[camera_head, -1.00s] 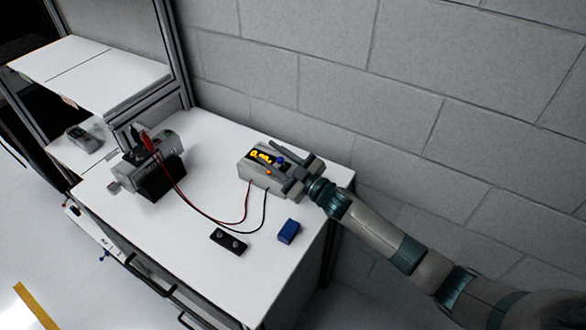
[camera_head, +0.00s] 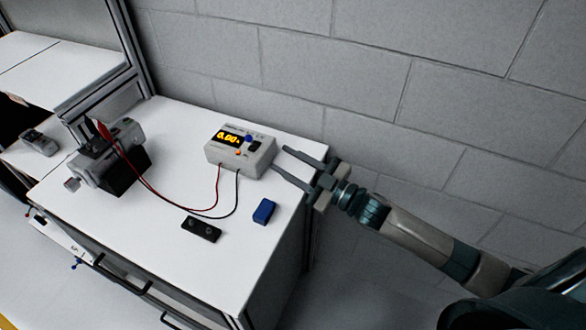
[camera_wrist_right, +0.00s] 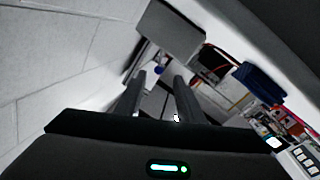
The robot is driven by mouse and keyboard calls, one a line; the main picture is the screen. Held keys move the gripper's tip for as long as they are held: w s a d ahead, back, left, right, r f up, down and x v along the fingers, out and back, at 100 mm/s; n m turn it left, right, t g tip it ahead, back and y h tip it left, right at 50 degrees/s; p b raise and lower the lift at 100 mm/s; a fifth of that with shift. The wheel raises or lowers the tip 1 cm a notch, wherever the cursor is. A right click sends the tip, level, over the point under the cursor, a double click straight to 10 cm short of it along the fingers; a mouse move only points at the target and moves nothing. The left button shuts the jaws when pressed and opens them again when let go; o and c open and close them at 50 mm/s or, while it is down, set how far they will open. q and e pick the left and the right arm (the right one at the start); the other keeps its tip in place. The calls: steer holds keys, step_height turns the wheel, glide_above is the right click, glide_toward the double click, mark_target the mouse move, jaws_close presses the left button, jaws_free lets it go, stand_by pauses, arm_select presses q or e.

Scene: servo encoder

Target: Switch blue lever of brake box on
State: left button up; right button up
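A light grey box (camera_head: 224,157) with a lit yellow display sits at the back right of the white table. My left gripper is out of view.
A motor-like device (camera_head: 122,157) stands on the left of the table. Red and black cables run to the grey box. A black block with two round parts (camera_head: 202,229) and a small blue block (camera_head: 264,211) lie in front. A brick wall rises behind.

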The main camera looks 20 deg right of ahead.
steer(key=shift+s+d, duration=0.4)
steer(key=shift+s, duration=0.2)
steer(key=shift+f, duration=0.1)
